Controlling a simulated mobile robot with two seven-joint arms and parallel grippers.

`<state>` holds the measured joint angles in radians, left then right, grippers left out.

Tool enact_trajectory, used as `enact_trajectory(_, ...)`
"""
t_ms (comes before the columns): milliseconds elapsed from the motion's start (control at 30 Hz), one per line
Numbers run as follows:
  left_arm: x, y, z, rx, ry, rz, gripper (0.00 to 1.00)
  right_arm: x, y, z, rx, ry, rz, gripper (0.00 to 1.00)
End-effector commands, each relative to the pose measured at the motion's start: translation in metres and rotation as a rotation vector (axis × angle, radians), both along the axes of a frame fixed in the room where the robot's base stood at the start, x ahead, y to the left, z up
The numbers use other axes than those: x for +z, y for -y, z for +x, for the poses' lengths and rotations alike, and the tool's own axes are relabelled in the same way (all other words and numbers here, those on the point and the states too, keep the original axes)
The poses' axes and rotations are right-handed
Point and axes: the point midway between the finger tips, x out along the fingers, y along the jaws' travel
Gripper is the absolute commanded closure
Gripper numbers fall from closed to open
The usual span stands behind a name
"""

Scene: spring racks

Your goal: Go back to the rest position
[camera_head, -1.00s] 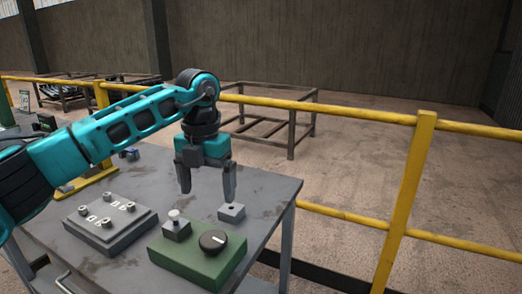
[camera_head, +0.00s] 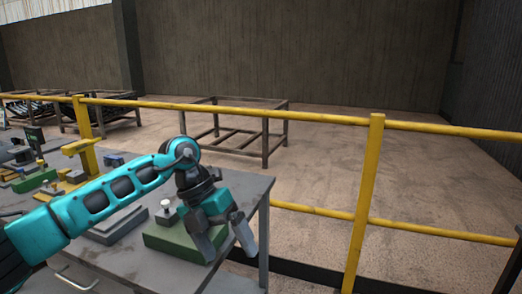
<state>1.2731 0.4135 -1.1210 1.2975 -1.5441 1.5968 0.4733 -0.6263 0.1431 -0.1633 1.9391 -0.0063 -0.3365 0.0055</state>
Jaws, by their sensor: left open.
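My left gripper (camera_head: 227,240) is open and empty, its fingers pointing down over the right part of the grey table (camera_head: 130,262). In the picture it covers part of the green box (camera_head: 165,238), which has a small block with a pale knob (camera_head: 165,207) on top. A grey plate (camera_head: 112,228) lies left of the green box, partly hidden behind my left arm. My right gripper is not in view.
A yellow railing (camera_head: 368,195) runs behind the table and down the right side. An empty metal frame table (camera_head: 237,128) stands beyond it on open floor. More fixtures and a yellow stand (camera_head: 88,158) are at the left.

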Motion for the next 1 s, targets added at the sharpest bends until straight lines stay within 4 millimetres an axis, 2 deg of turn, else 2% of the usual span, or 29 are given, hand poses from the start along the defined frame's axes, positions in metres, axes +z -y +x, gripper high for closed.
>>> enact_trajectory(33,-0.011,0.021,-0.013,-0.018,-0.036,-0.098,0.06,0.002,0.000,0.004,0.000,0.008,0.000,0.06)
enact_trajectory(100,-0.019,0.050,-0.030,-0.026,-0.083,-0.254,0.06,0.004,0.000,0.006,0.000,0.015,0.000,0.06)
enact_trajectory(233,-0.020,0.099,-0.061,0.012,-0.186,-0.584,0.06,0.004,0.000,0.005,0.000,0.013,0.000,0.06)
enact_trajectory(333,-0.011,0.124,-0.077,0.103,-0.270,-0.837,0.06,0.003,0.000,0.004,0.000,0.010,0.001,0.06)
enact_trajectory(467,0.003,0.135,-0.082,0.293,-0.377,-1.133,0.06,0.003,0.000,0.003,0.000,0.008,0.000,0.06)
enact_trajectory(600,0.005,0.120,-0.071,0.582,-0.486,-1.392,0.06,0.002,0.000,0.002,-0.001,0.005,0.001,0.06)
enact_trajectory(733,-0.014,0.088,-0.058,0.915,-0.579,-1.560,0.06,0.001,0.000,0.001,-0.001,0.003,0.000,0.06)
enact_trajectory(867,-0.056,0.043,-0.052,1.295,-0.666,-1.644,0.06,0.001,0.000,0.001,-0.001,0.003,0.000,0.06)
enact_trajectory(1000,-0.122,-0.010,-0.068,1.735,-0.750,-1.626,0.06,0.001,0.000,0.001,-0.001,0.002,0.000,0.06)
